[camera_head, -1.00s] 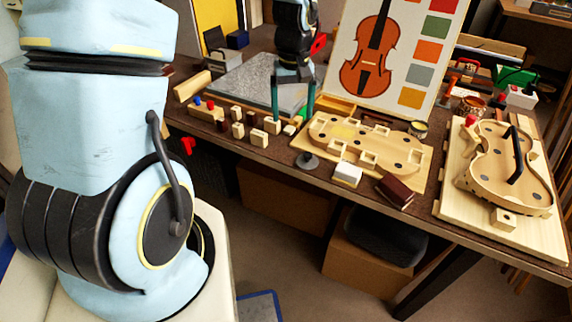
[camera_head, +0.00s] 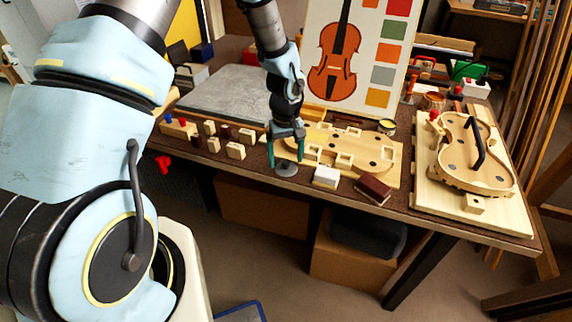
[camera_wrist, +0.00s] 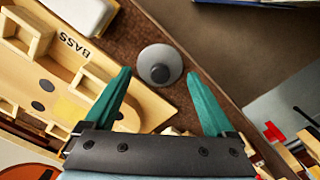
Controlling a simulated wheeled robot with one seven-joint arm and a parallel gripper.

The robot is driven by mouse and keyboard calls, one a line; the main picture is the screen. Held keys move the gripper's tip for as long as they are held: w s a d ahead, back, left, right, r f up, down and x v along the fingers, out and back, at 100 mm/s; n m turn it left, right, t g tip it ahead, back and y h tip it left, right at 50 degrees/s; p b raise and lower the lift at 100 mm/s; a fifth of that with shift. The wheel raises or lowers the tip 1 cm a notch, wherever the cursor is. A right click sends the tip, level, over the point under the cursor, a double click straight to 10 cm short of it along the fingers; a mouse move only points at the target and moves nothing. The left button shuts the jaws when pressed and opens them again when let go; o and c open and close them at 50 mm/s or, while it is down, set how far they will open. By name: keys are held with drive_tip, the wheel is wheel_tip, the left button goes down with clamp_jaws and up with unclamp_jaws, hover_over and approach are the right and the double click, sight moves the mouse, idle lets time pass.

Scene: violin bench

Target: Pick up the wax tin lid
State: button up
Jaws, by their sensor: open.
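The wax tin lid (camera_head: 286,168) is a small round grey disc with a dark knob. It lies on the brown bench near its front edge. In the wrist view the lid (camera_wrist: 160,66) sits just beyond and between my two spread teal fingers. My gripper (camera_head: 286,150) is open and empty, right above the lid in the head view. The gripper (camera_wrist: 163,90) also shows from the wrist, its fingers apart and not touching the lid.
A wooden violin mould (camera_head: 310,135) lies beside the lid. A white block (camera_head: 326,177) and a dark red block (camera_head: 372,189) are to its right. Several small wooden blocks (camera_head: 236,151) stand to its left. The bench edge is close in front.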

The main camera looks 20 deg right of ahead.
drive_tip(key=shift+f, duration=1.1)
drive_tip(key=shift+c, duration=0.3)
drive_tip(key=c, duration=0.9)
